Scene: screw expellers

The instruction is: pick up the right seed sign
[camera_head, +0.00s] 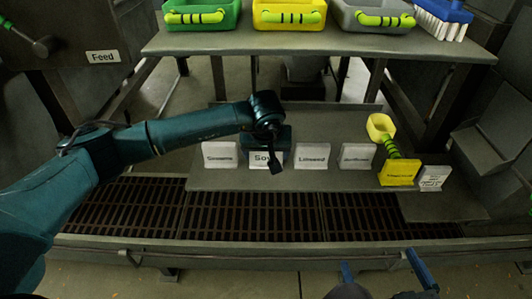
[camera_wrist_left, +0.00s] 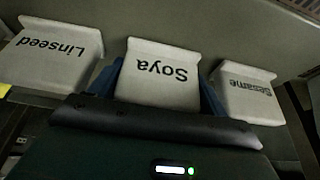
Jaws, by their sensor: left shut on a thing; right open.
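Several white seed signs stand in a row on the grey lower shelf (camera_head: 235,182). They are the Sesame sign (camera_head: 219,155), the Soya sign (camera_head: 259,160), the Linseed sign (camera_head: 312,155) and one with blurred lettering (camera_head: 356,157). A yellow sign (camera_head: 398,173) and a smaller white sign (camera_head: 433,179) stand further right. My left gripper (camera_head: 272,150) is shut on the Soya sign, which also shows in the left wrist view (camera_wrist_left: 160,75) between the blue fingers. It still looks in line with its neighbours. My right gripper (camera_head: 384,270) is open and empty at the bottom.
A yellow scoop (camera_head: 381,127) with a green and black handle stands behind the yellow sign. Green (camera_head: 202,14), yellow (camera_head: 290,14) and grey (camera_head: 372,15) bins and a blue brush (camera_head: 443,14) sit on the upper shelf (camera_head: 300,43). A floor grate (camera_head: 260,215) lies in front.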

